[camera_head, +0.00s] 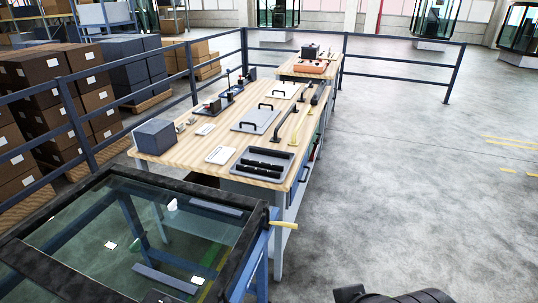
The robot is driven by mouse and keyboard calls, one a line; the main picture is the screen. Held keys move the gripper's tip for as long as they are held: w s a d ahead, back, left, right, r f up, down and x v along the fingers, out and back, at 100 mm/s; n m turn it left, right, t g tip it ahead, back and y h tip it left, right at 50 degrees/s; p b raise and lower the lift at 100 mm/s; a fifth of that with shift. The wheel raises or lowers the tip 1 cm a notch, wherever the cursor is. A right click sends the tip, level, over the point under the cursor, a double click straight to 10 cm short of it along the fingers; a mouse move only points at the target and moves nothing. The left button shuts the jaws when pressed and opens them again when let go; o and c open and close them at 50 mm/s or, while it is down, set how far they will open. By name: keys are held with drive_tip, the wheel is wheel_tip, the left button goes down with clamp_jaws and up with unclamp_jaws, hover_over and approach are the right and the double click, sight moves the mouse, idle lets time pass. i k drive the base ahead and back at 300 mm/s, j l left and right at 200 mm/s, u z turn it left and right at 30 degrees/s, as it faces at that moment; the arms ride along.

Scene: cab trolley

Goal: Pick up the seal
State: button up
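No thing can be told for sure as the seal. Dark rolled or tubular pieces (268,167) lie in a shallow grey tray at the near right corner of the wooden workbench (190,150); they may be seal material, but they are too small to be sure. A dark rounded part, which looks like part of my own arm, shows at the bottom edge, right of centre. It is on the floor side, well apart from the workbench in the picture. My gripper's fingers do not show.
A grey box (155,136) and flat panels (256,119) with handles sit on the bench. Blue railings (405,56) run behind. The floor at right is clear.

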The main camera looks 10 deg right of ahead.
sight(257, 150)
drive_tip(key=i+l+u, duration=0.15)
drive_tip(key=l, duration=0.2)
drive_tip(key=i+l+u, duration=0.2)
drive_tip(key=l, duration=0.15)
drive_tip(key=i+l+u, duration=0.15)
drive_tip(key=l, duration=0.2)
drive_tip(key=l+u, duration=0.2)
drive_tip(key=l, duration=0.15)
drive_tip(key=i+l+u, duration=0.35)
drive_tip(key=l, duration=0.2)
drive_tip(key=i+l+u, duration=0.2)
drive_tip(key=l+u, duration=0.2)
drive_tip(key=l, duration=0.25)
drive_tip(key=i+l+u, duration=0.15)
drive_tip(key=l, duration=0.2)
drive_tip(key=i+l+u, duration=0.35)
